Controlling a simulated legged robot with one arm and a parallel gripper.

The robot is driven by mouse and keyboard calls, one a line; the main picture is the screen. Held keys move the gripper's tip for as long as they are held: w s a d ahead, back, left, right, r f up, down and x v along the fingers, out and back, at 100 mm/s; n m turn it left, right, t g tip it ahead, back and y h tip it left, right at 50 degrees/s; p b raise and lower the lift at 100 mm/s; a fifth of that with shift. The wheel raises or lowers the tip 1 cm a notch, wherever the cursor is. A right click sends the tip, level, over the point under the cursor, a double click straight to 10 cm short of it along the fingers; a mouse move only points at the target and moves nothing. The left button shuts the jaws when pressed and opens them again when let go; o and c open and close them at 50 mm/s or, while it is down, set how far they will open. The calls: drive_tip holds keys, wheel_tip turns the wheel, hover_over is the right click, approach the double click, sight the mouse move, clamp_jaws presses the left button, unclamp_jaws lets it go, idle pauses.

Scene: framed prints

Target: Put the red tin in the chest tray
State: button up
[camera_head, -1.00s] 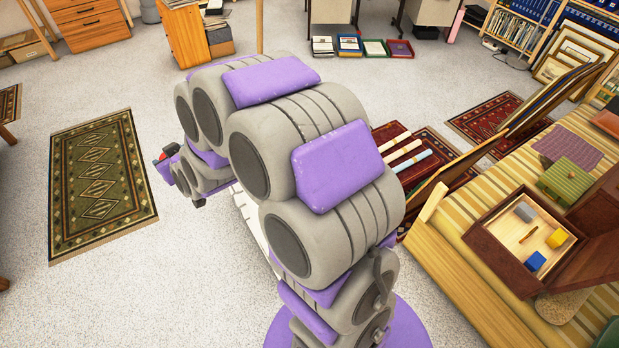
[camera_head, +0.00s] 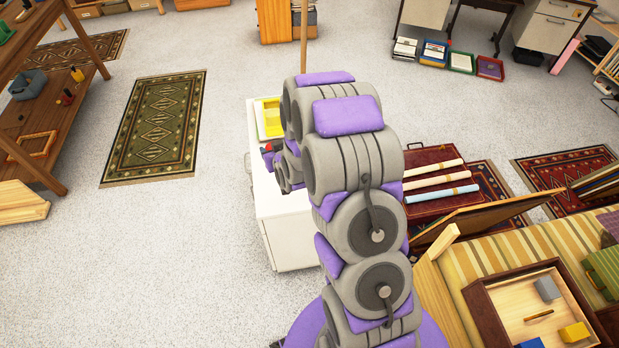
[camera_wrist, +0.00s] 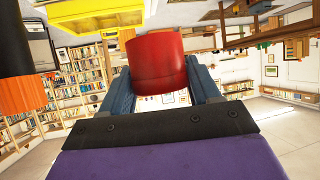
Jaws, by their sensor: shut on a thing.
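The red tin (camera_wrist: 157,63) is held between my gripper's two blue-grey fingers in the wrist view. My gripper (camera_wrist: 160,88) is shut on its sides. In the head view a small red patch of the tin (camera_head: 268,147) shows beside my gripper (camera_head: 272,154), above the white cabinet; my arm hides much of the cabinet. An open wooden chest (camera_head: 478,306) with a pale-floored tray (camera_head: 508,312) lies at the lower right, well away from the tin. A grey block, a yellow block, a blue block and a thin brown stick lie in the tray.
The white cabinet (camera_head: 285,242) has a yellow tray (camera_head: 267,113) on top. A dark cylinder with an orange end (camera_wrist: 20,92) is close at the left of the wrist view. A striped bench (camera_head: 490,255) and leaning frame stand near the chest. The left floor is open.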

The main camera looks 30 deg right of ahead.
drive_tip(key=s+d+f, duration=0.1)
drive_tip(key=s+f, duration=0.1)
drive_tip(key=f, duration=0.4)
drive_tip(key=s+f+p, duration=0.1)
drive_tip(key=s+f, duration=0.1)
drive_tip(key=f, duration=0.5)
drive_tip(key=s+d+f, duration=0.1)
drive_tip(key=s+f, duration=0.1)
drive_tip(key=f, duration=0.5)
drive_tip(key=shift+s+d+f+p, duration=0.1)
drive_tip(key=shift+s+d+p, duration=0.2)
drive_tip(key=shift+p, duration=0.1)
drive_tip(key=w+d, duration=0.3)
drive_tip(key=w+d+f+b, duration=0.1)
drive_tip(key=w+d, duration=0.3)
drive_tip(key=w+d+b, duration=0.1)
drive_tip(key=w+d, duration=0.2)
drive_tip(key=shift+w+d+f, duration=0.3)
drive_tip(key=shift+w, duration=0.05)
drive_tip(key=shift+w+d, duration=0.3)
drive_tip(key=shift+w, duration=0.1)
drive_tip(key=f, duration=0.1)
drive_tip(key=f+b, duration=0.1)
drive_tip(key=f, duration=0.1)
drive_tip(key=shift+s+d+f+b, duration=0.1)
drive_tip(key=shift+d+f+b, duration=0.15)
drive_tip(key=shift+f+b, duration=0.1)
drive_tip(key=shift+a, duration=0.1)
drive_tip(key=o, duration=1.2)
drive_tip(key=shift+c, duration=0.2)
